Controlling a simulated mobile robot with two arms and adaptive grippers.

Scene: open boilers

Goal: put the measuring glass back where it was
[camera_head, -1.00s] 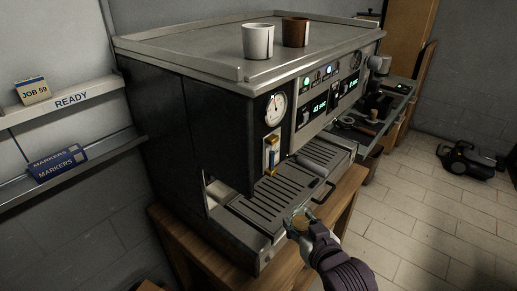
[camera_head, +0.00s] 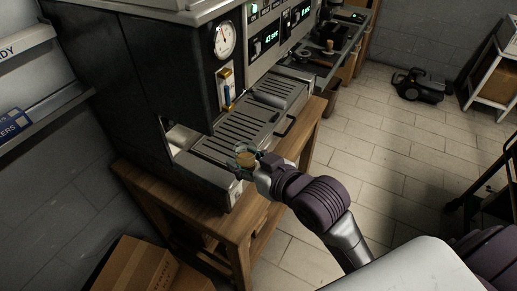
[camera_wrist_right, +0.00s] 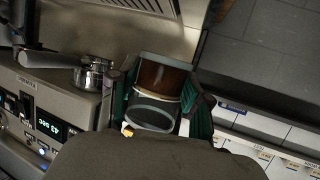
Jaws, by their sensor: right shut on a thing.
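The measuring glass (camera_head: 245,156) is a small clear glass with brown liquid in it. My right gripper (camera_head: 254,163) is shut on it at the front edge of the espresso machine's slotted drip tray (camera_head: 232,139). In the right wrist view the glass (camera_wrist_right: 160,88) shows between the two green-padded fingers of the right gripper (camera_wrist_right: 158,105). I cannot tell whether the glass touches the tray. My left gripper is not in view.
The espresso machine (camera_head: 130,80) stands on a wooden table (camera_head: 245,222). A portafilter (camera_wrist_right: 92,72) shows in the right wrist view. A cardboard box (camera_head: 135,265) is on the floor below. The tiled floor (camera_head: 370,150) to the right is mostly clear.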

